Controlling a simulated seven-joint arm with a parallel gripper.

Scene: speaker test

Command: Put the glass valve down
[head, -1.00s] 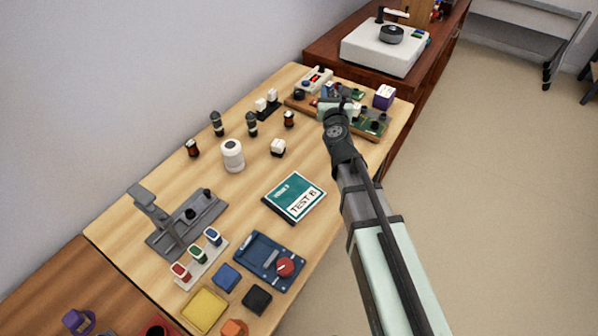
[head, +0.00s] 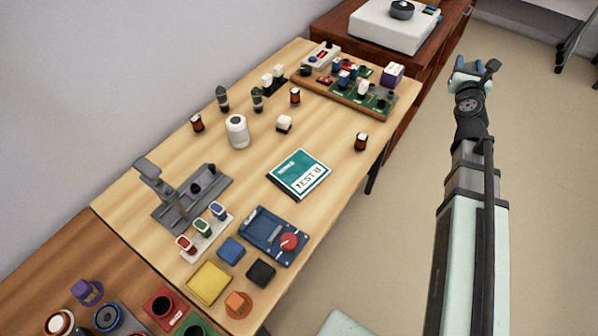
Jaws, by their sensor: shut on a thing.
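My gripper (head: 472,74) is at the upper right, seen from behind and above, off the table's right edge with floor behind it in the picture. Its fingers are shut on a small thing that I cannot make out. Two dark grey-green upright valves (head: 222,99) (head: 257,99) stand at the back of the table. Small dark valves with orange-brown sides stand at the left (head: 197,123), near the middle back (head: 295,96) and near the right edge (head: 361,142). I cannot tell which one is the glass valve.
A wooden board with circuit modules (head: 345,92) fills the table's far end. A white canister (head: 237,132), a teal TEST B booklet (head: 298,173), a grey stand (head: 185,200) and a blue tray (head: 262,228) stand nearer. Bare wood surrounds the booklet.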

